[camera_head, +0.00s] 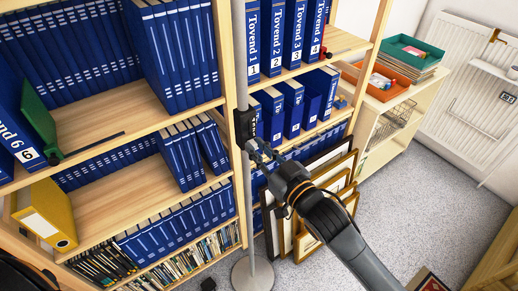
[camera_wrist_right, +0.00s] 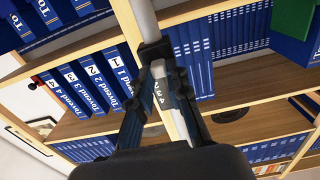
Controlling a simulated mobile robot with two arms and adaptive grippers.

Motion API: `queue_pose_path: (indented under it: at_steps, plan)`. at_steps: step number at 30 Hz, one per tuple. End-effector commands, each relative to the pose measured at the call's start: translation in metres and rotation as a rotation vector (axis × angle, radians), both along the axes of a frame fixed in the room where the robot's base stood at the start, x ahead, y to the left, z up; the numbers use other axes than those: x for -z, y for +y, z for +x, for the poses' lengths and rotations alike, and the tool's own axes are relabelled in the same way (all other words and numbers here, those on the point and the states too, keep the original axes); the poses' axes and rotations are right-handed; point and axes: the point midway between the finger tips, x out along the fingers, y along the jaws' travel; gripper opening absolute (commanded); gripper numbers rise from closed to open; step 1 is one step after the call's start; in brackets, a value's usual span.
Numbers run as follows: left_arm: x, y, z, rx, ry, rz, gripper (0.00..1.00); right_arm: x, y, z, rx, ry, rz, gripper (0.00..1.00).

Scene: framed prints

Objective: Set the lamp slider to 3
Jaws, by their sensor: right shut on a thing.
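A grey floor lamp pole (camera_head: 247,205) stands in front of the bookshelf on a round base (camera_head: 253,274). A black slider housing (camera_head: 245,124) is fixed to the pole; it also shows in the right wrist view (camera_wrist_right: 154,49). A strip with small white digits (camera_wrist_right: 160,97) shows between my fingers; its full scale cannot be read. My right gripper (camera_head: 258,153) is at the lower part of the housing. In the right wrist view its fingertips (camera_wrist_right: 158,74) close on a small pale slider knob (camera_wrist_right: 157,69). The knob's exact setting cannot be told. My left gripper is not in view.
The wooden bookshelf (camera_head: 110,98) with blue binders is close behind the pole. Framed prints (camera_head: 343,165) lean at the shelf's foot, beneath my right arm. A low cabinet with trays (camera_head: 385,90) and a radiator (camera_head: 480,80) stand right. Grey carpet (camera_head: 440,190) is clear at right.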

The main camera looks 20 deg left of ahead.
Motion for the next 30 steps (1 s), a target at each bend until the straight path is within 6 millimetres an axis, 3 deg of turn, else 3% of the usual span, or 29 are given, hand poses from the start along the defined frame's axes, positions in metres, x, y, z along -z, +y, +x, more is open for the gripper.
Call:
queue_pose_path:
  at_steps: [12,21,22,25,30]
  plan:
    - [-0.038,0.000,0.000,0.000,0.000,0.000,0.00,-0.047,0.000,0.000,0.000,0.002,0.000,0.00]
    - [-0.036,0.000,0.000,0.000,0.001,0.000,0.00,-0.045,0.000,0.000,0.000,0.001,0.000,0.00]
    - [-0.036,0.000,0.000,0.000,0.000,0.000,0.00,-0.045,0.000,0.000,0.000,0.001,0.000,0.20]
    - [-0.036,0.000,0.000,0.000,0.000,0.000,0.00,-0.045,0.000,0.000,0.000,0.001,0.001,0.40]
    - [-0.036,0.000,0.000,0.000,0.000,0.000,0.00,-0.045,0.000,0.000,0.000,0.001,0.001,0.40]
